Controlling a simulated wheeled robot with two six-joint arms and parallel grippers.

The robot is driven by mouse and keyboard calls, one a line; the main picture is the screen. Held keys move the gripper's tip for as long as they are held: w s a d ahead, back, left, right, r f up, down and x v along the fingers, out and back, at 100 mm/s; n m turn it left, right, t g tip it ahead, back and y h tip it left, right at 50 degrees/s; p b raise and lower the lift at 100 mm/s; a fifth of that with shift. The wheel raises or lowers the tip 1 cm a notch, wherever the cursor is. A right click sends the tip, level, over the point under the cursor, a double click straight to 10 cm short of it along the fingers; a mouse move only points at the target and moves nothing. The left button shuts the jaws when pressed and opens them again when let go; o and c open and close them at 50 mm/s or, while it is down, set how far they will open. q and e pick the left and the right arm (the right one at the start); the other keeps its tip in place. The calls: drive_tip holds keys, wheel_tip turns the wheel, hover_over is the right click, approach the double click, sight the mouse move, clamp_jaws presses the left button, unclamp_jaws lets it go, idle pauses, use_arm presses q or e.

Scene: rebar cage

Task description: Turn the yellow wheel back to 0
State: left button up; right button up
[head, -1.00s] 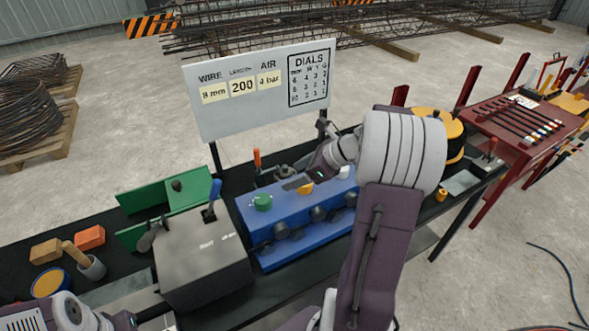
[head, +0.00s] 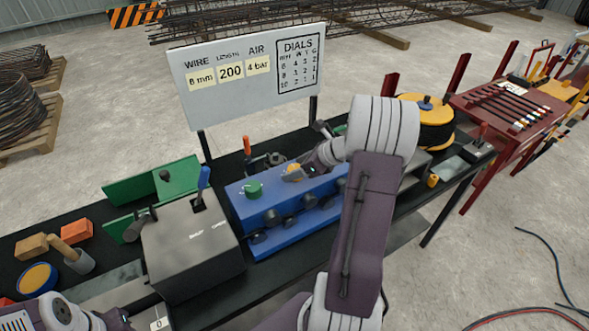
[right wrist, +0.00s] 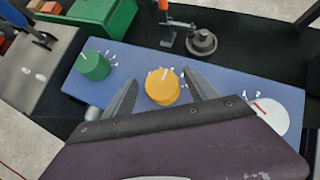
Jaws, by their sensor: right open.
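The yellow wheel (right wrist: 162,88) sits on top of the blue box (right wrist: 225,92) between the green and white wheels. Its white mark points up and slightly right in the right wrist view; the small numbers beside it are too small to read surely. My right gripper (right wrist: 160,77) is open, with one finger on each side of the yellow wheel; I cannot tell whether they touch it. In the head view the yellow wheel (head: 293,168) is partly covered by my right gripper (head: 298,174). My left arm shows at the lower left, its fingers not clear.
The green wheel (right wrist: 93,65) and white wheel (right wrist: 271,116) flank the yellow one. A grey box with a blue lever (head: 195,245) stands left of the blue box. An orange-handled tool (head: 247,147) stands behind. A sign board (head: 250,75) rises at the back.

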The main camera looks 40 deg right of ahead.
drive_tip(key=shift+w+f, duration=0.3)
drive_tip(key=shift+f, duration=0.15)
drive_tip(key=c, duration=1.3)
drive_tip(key=shift+r+n+p, duration=0.2)
drive_tip(key=shift+n+p, duration=0.1)
drive_tip(key=shift+p, duration=0.2)
drive_tip(key=shift+c, duration=0.2)
drive_tip(key=n+g+y+p, duration=0.1)
drive_tip(key=n+p, duration=0.1)
drive_tip(key=n+g+y+p, duration=0.1)
drive_tip(key=n+y+p, duration=0.1)
drive_tip(key=p, duration=0.1)
drive_tip(key=shift+r+n+g, duration=0.1)
drive_tip(key=shift+n+g, duration=0.2)
drive_tip(key=shift+n+y+p, duration=0.4)
drive_tip(key=shift+n+p, duration=0.1)
drive_tip(key=shift+p, duration=0.15)
drive_tip(key=n+g, duration=0.1)
drive_tip(key=n+g+y+p, duration=0.1)
drive_tip(key=shift+f+n, duration=0.25)
drive_tip(key=shift+n, duration=0.05)
drive_tip(key=shift+n+g+y, duration=0.3)
drive_tip(key=shift+n+g, duration=1)
drive_tip(key=shift+n, duration=0.2)
